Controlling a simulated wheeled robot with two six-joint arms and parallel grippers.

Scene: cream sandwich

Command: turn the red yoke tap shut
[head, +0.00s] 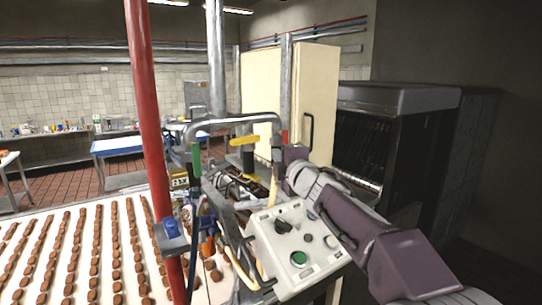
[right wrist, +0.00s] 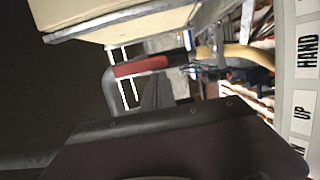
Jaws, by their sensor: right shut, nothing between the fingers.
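The red tap handle (head: 284,137) shows at the right end of a grey bent pipe yoke (head: 232,121), above the machine. In the right wrist view the red handle (right wrist: 141,66) lies along the bent grey pipe, lengthwise across the picture. My right gripper (head: 291,155) is just below and beside the red handle in the head view. It is shut and empty. In the right wrist view its dark fingers (right wrist: 157,90) point towards the handle from below; I cannot tell whether they touch it. My left gripper is not in view.
A yellow handle (head: 244,141) and a green handle (head: 196,160) sit on the same pipework. A red post (head: 148,110) rises at left, beside a white belt (head: 45,235) with rows of brown pieces.

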